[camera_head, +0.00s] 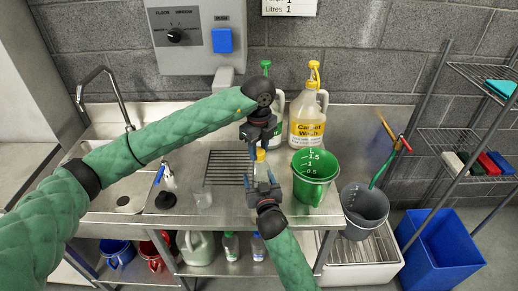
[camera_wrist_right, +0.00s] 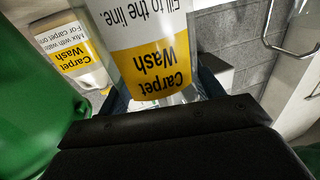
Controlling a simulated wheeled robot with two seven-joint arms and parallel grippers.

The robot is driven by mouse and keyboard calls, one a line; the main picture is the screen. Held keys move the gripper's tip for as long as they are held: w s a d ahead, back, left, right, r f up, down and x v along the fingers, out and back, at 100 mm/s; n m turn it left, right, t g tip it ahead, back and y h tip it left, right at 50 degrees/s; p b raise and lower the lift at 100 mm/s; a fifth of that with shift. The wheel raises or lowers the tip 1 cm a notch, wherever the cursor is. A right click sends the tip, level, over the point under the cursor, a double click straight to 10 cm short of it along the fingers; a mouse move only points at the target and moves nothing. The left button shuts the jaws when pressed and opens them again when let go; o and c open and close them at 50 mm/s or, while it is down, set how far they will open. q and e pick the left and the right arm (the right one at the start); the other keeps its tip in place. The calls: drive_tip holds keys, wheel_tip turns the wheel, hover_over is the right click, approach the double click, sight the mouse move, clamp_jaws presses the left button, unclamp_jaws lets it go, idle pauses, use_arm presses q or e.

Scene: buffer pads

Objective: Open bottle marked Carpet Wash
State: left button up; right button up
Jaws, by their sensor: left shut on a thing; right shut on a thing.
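A small clear bottle marked Carpet Wash (camera_wrist_right: 157,68) has a white and yellow label with the words "Fill to the line"; it appears upside down in the right wrist view. In the head view its yellow top (camera_head: 260,155) shows between my two grippers. My right gripper (camera_head: 262,183) is shut around the bottle's body from the front. My left gripper (camera_head: 261,143) comes down from above and is shut on the yellow top. The jaws hide much of the bottle, and I cannot tell whether the cap is loose.
A large Carpet Wash jug (camera_head: 306,117) with a yellow pump stands behind, beside another jug with a green pump (camera_head: 265,66). A green measuring jug (camera_head: 314,180) stands close on the right. A grey bucket (camera_head: 364,212) is farther right. A clear cup (camera_head: 201,194) stands left.

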sight(259, 151)
use_arm(q)
drive_tip(key=shift+r, duration=1.25)
idle(0.6)
drive_tip(key=shift+r, duration=1.9)
use_arm(e)
drive_tip(key=o, duration=2)
drive_tip(key=shift+c, duration=0.2)
use_arm(q)
drive_tip(key=shift+f, duration=0.1)
